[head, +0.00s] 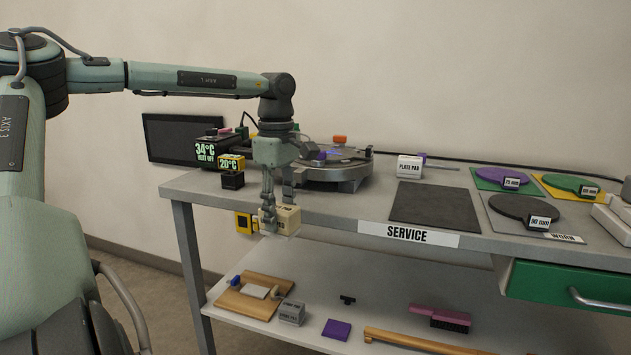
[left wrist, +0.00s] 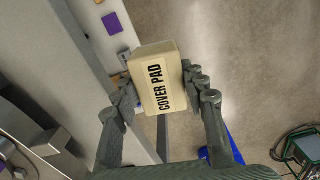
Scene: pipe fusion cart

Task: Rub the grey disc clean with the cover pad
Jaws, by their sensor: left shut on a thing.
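My left gripper (head: 268,213) is shut on the beige cover pad (head: 288,219), held off the front edge of the bench near its left end. In the left wrist view the cover pad (left wrist: 157,80) sits between both fingers (left wrist: 160,95), its printed label facing the camera. My right gripper is not in view.
The bench also bears a round machine (head: 335,172), a white plate pad block (head: 410,166), a dark mat (head: 436,205), a purple disc (head: 497,175) and a green disc (head: 565,182). The lower shelf (head: 250,312) holds several small things. The bench front beside the pad is clear.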

